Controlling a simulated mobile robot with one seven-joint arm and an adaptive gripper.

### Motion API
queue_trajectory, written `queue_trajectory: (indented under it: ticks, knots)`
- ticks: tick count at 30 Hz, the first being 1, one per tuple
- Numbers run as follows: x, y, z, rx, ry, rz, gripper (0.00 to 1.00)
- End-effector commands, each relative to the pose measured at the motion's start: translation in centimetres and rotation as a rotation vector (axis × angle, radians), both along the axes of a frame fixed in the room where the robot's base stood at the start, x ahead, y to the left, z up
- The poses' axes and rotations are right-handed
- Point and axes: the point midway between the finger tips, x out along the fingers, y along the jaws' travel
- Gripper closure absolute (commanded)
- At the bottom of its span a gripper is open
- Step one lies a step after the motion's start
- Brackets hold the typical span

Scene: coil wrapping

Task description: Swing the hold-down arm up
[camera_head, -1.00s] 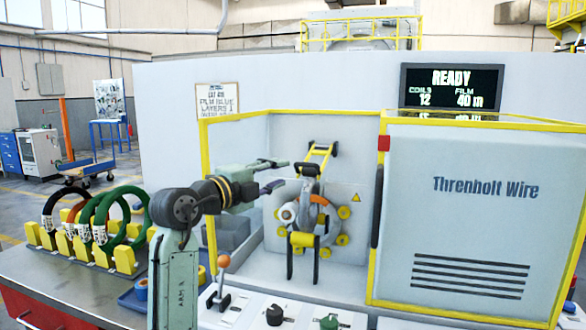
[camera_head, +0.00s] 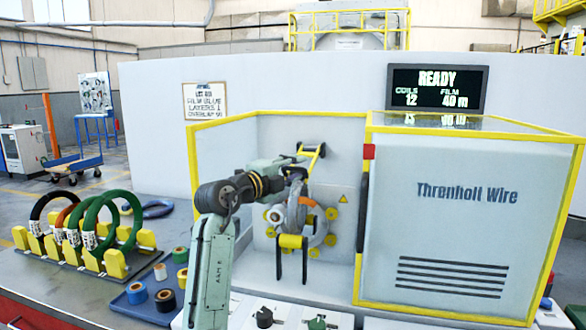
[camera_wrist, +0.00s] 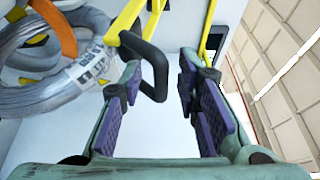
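The hold-down arm (camera_head: 312,158) is a yellow bar frame with a black handle, upright above the wrapping ring in the open bay. In the wrist view its black handle (camera_wrist: 154,62) hangs from yellow bars between my fingertips, closer to the left finger. My gripper (camera_wrist: 160,80) is open, with purple pads on both sides and a gap around the handle. In the head view my gripper (camera_head: 295,171) is beside the upper hold-down arm and partly hides it. A grey wire coil (camera_wrist: 55,95) with an orange band and a label sits left of the fingers.
The yellow-edged cabinet (camera_head: 463,220) closes off the right side. A rack (camera_head: 75,262) of several coils and a blue tray (camera_head: 131,316) with film rolls stand at left. Knobs (camera_head: 264,317) line the front panel. The screen (camera_head: 437,88) reads READY.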

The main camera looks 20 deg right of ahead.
Motion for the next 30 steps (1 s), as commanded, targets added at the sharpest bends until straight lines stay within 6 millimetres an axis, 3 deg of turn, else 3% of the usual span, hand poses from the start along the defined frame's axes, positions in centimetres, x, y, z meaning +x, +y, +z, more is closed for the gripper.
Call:
queue_trajectory:
  ticks: [2,15,30]
  knots:
    - [-0.01,0.02,0.01,0.000,0.000,0.000,0.70]
    - [-0.03,0.04,0.01,0.000,0.000,0.000,0.99]
    - [-0.03,0.04,-0.06,0.001,0.001,-0.001,1.00]
